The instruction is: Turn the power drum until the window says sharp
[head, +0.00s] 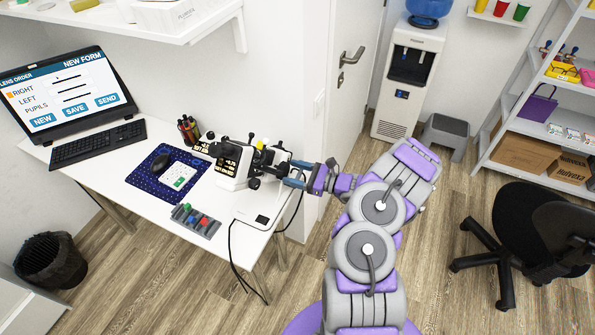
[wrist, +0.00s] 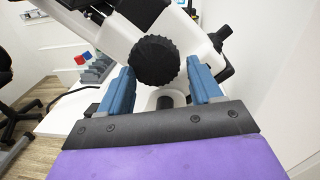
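The white lens-measuring instrument (head: 232,180) stands on the desk, with small dark display windows (head: 229,164) showing pale text too small to read surely. In the wrist view a black ribbed round knob (wrist: 155,61), likely the power drum, sits on the white instrument body (wrist: 110,25). My gripper (wrist: 161,78) has its two blue fingers apart, one on each side of the knob. A gap shows between the knob and the right finger; whether the left finger touches cannot be told. In the head view my gripper (head: 290,174) is at the instrument's right side.
A shelf (head: 190,32) hangs above. A black cable (head: 232,262) hangs off the desk's front.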

